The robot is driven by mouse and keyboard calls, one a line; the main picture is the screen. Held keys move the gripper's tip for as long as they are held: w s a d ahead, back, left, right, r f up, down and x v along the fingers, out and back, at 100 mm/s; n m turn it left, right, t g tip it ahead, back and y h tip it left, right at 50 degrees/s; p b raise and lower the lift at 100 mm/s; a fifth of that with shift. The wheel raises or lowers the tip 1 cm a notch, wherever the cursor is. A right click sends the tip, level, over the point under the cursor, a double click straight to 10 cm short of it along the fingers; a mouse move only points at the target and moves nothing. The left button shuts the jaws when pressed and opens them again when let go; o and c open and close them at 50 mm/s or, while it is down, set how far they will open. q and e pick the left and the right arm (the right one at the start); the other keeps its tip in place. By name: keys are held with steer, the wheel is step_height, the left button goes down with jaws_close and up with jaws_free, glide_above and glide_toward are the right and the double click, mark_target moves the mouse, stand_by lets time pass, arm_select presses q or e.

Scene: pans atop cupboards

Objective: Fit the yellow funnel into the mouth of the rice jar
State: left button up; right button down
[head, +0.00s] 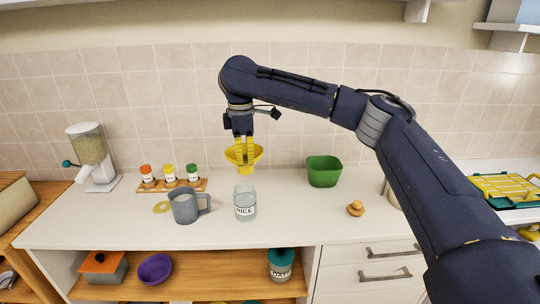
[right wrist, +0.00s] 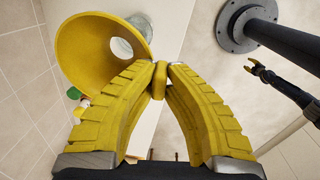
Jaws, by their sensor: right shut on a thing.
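The yellow funnel (head: 257,154) hangs upright in the head view, its spout pointing down. My right gripper (head: 244,158) is shut on the funnel's edge from above; in the right wrist view the fingertips (right wrist: 160,78) pinch a small tab beside the funnel's cone (right wrist: 85,45). The clear rice jar (head: 245,206), labelled RICE, stands on the counter below the funnel, with a small gap between spout and mouth. Part of a clear jar (right wrist: 122,48) shows behind the funnel in the right wrist view. A small yellow-tipped dark gripper (right wrist: 253,69), apparently my left, shows there, too small to judge.
A grey jug (head: 184,207) stands close left of the jar, with a yellow ring (head: 161,207) beside it. A spice rack (head: 150,186) and a dispenser (head: 92,150) are further left. A green container (head: 323,171) and a small wooden object (head: 355,208) are to the right.

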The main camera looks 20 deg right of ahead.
steer(key=shift+w+a, duration=0.25)
steer(key=shift+a, duration=0.35)
steer(key=shift+w+m, duration=0.15)
steer(key=shift+m, duration=0.45)
steer(key=shift+f, duration=2.85)
steer(key=shift+f, duration=1.65)
steer(key=c, duration=1.5)
jaws_free()
steer(key=r, duration=0.8)
steer(key=s+r, duration=0.1)
steer(key=r, duration=0.3)
steer(key=shift+a, duration=0.15)
